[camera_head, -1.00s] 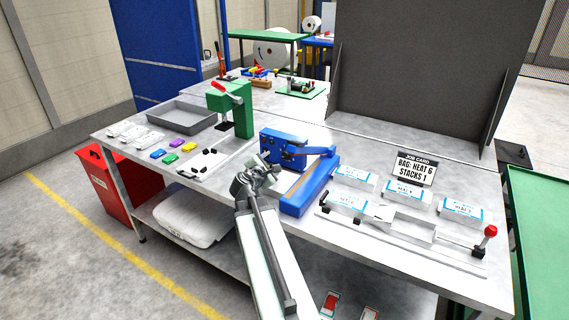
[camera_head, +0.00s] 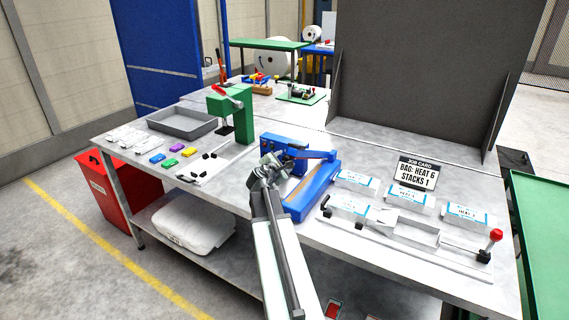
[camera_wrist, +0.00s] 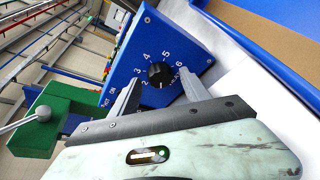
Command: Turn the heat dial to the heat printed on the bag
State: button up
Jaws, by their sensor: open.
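The black heat dial (camera_wrist: 160,74) sits on the blue face of the heat sealer (camera_head: 318,185), with numbers including 3, 4, 5 and 6 around it. Its pointer is too small to read surely. My gripper (camera_wrist: 160,80) is open in the wrist view, one finger on each side of the dial; I cannot tell whether they touch it. In the head view my gripper (camera_head: 272,162) is at the sealer's left end and hides the dial. The job card (camera_head: 417,173) reads "BAG: HEAT 6, STACKS 1".
Several white labelled blocks (camera_head: 409,196) and a fixture with a red-knobbed lever (camera_head: 496,235) stand right of the sealer. A green press (camera_head: 229,112) stands to its left, near a grey tray (camera_head: 183,121). A dark panel (camera_head: 420,80) stands behind.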

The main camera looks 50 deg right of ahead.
grip_shut()
jog(key=shift+s+f+m+t+b, duration=0.1)
jog(key=shift+f+m+t+b, duration=0.25)
jog(key=shift+m+b, duration=0.4)
jog(key=shift+r+m+t, duration=0.3)
jog(key=shift+m+t, duration=0.05)
jog(key=shift+m, duration=0.1)
grip_release()
jog(key=p+v, duration=0.1)
jog(key=v, duration=0.6)
jog(key=shift+s+a, duration=0.1)
jog(key=shift+a, duration=0.25)
